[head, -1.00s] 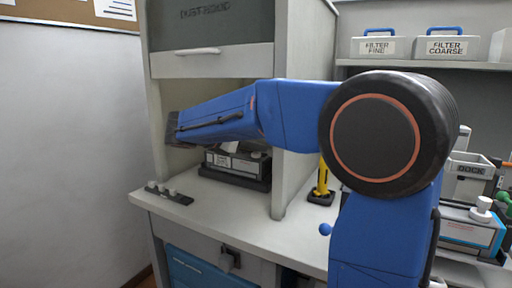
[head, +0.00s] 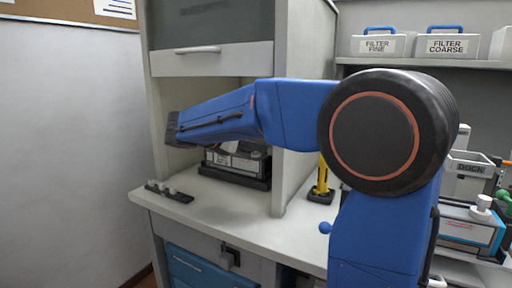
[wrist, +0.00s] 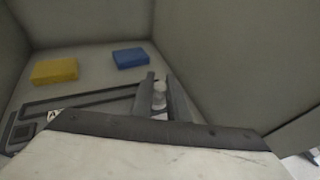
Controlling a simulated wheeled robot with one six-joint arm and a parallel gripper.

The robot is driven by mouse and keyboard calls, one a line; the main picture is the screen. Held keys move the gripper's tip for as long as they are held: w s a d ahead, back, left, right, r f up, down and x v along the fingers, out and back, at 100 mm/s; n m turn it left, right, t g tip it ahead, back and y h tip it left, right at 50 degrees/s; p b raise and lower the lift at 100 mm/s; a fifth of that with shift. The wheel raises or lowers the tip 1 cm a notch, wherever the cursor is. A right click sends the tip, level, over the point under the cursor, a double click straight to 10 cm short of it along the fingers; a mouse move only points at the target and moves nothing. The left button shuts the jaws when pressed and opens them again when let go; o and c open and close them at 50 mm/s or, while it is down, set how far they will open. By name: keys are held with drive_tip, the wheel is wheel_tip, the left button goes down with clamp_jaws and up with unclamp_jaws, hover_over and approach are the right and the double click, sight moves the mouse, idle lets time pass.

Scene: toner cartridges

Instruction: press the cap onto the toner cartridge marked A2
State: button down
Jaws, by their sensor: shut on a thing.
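My gripper (wrist: 165,98) is shut on a small pale cap (wrist: 159,96) in the wrist view. In the head view my arm reaches into the bay under the dust hood, and its fingertips are hidden. A grey and black toner cartridge (head: 237,161) sits in that bay on a dark tray (head: 235,177), partly behind my arm. The wrist view shows part of a dark frame (wrist: 85,98) below the gripper, with a white label (wrist: 54,115) that is mostly hidden. I cannot read the A2 mark or tell whether the cap touches the cartridge.
A yellow block (wrist: 54,71) and a blue block (wrist: 130,58) lie beyond the gripper. A dark rack (head: 168,193) with small knobs is at the counter's front left. A yellow-handled tool (head: 322,180) stands right of the bay wall. Another cartridge (head: 468,229) is at the right.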

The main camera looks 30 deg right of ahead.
drive_tip(key=shift+f, duration=0.1)
drive_tip(key=c, duration=1.6)
unclamp_jaws()
drive_tip(key=shift+c, duration=0.2)
drive_tip(key=shift+a, duration=0.1)
drive_tip(key=v, duration=1.7)
drive_tip(key=shift+a, duration=0.15)
